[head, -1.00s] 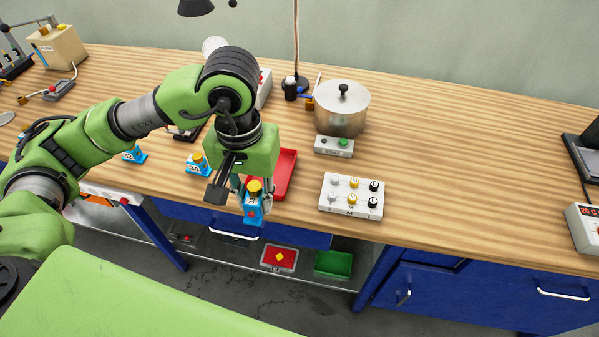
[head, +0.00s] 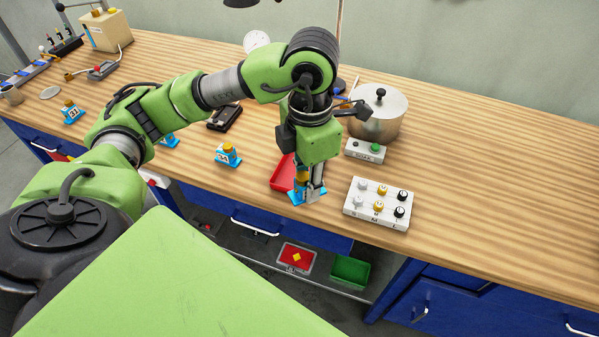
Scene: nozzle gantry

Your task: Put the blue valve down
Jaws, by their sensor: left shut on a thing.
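My left gripper (head: 310,187) is shut on a small blue valve (head: 297,197) with a yellow-orange part. The valve shows beside the front of the red tray (head: 281,176), over the wooden tabletop near its front edge. The fingers hide part of it, and I cannot tell whether its base touches the table. A similar blue and yellow valve (head: 228,156) stands on the table to the left. Another (head: 169,140) is partly hidden by my arm, and one more (head: 72,112) stands farther left. My right gripper is not in view.
A white board with several knobs (head: 379,204) lies just right of the gripper. A green bin (head: 350,270) sits on the shelf below. The table's right side is clear.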

